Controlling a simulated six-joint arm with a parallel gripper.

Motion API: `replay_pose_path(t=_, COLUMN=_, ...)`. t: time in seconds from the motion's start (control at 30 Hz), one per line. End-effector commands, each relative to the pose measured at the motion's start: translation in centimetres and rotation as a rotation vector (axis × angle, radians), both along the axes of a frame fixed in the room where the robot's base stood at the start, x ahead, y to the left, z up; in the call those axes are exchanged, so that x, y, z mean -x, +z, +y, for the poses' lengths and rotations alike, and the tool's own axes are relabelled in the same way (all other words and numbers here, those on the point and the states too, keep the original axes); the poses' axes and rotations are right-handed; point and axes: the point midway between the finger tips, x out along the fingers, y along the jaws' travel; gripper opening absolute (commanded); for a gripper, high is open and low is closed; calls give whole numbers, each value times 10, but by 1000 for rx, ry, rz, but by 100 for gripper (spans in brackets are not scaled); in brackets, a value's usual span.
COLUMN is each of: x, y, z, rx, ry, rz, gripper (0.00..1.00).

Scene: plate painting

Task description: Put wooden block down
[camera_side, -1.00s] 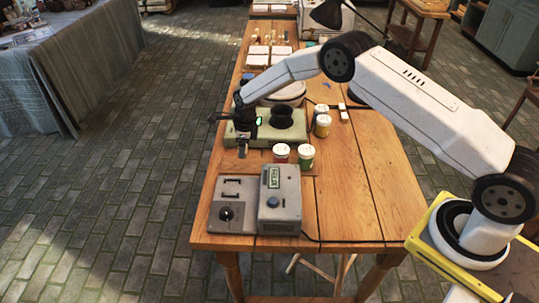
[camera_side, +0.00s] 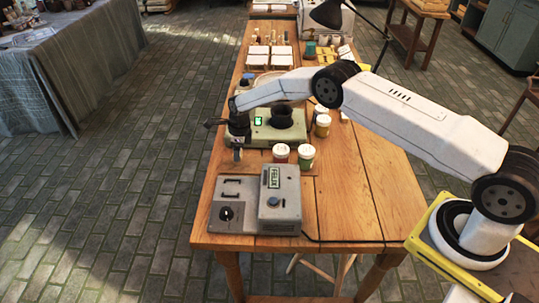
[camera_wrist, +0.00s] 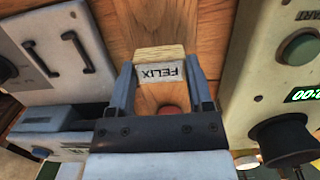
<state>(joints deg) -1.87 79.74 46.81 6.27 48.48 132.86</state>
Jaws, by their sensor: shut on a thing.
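My gripper (camera_wrist: 160,82) is shut on the wooden block (camera_wrist: 160,53), which carries a white label reading FELIX, upside down in the wrist view. The block sits between the two fingers, with wooden tabletop behind it. In the side view my gripper (camera_side: 238,155) is low near the table's left edge, between the green device and the grey box. The block is too small there to make out clearly, and I cannot tell whether it touches the table.
The green device (camera_side: 262,136) with a lit display and black cup stands behind my gripper. The grey box (camera_side: 280,200) labelled FELIX and a flat grey panel (camera_side: 238,190) stand in front. Paint jars (camera_side: 306,156) stand to the right. The right front tabletop (camera_side: 350,205) is clear.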

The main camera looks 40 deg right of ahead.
Motion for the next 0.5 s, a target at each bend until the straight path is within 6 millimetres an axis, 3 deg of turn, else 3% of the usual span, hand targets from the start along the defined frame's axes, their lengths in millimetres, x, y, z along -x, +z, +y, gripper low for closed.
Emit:
replay_pose_path(t=0.2, x=0, y=-24, z=0, rx=0, ry=0, rz=1, gripper=2)
replay_pose_path(t=0.5, x=0, y=-30, z=0, rx=0, ry=0, rz=0, gripper=2)
